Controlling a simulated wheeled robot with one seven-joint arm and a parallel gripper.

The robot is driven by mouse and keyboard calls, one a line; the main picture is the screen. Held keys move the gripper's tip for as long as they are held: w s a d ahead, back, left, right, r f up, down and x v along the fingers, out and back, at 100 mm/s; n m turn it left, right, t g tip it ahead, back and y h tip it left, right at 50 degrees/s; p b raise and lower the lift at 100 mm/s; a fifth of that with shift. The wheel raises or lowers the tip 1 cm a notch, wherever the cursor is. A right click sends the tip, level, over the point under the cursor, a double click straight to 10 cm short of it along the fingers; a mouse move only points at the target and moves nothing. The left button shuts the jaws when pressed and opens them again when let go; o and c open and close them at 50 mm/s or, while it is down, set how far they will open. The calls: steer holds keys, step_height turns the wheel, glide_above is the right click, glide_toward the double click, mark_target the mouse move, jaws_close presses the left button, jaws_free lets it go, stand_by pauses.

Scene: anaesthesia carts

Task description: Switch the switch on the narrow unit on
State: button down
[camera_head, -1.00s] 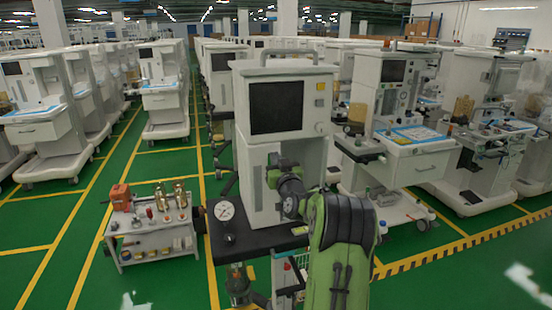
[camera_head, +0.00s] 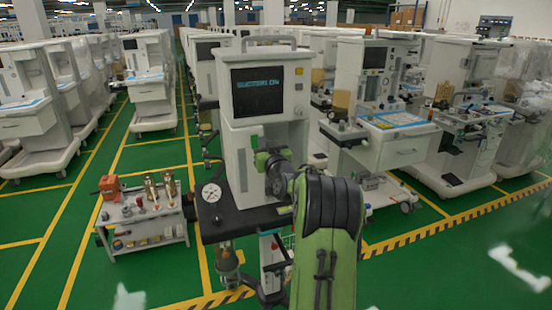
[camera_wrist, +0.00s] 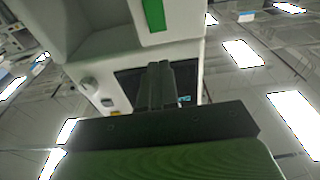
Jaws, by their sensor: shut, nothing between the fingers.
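The narrow unit (camera_head: 231,150) is a tall white cabinet on a dark base in the middle of the head view. Its dark screen (camera_head: 262,92) shows lit cyan text that seems to end in "ON". My gripper (camera_head: 262,158) is at the recess in the front below the screen, partly hidden by my green arm. In the wrist view my gripper (camera_wrist: 160,68) has its fingers shut and empty, in front of the unit. A bright green strip (camera_wrist: 153,14) shows on the unit just beyond the fingers; a small green patch (camera_head: 254,141) shows beside my gripper in the head view. The switch's lever position is unclear.
A round gauge (camera_head: 211,192) sits on the unit's base at the left. A low grey cart (camera_head: 150,230) with brass and red parts stands to the left. A white cart (camera_head: 400,150) stands close on the right. Green floor is free in front at the left.

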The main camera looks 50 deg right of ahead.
steer(key=b+v, duration=0.1)
steer(key=v, duration=0.6)
steer(key=shift+a+r, duration=0.15)
steer(key=shift+r, duration=0.6)
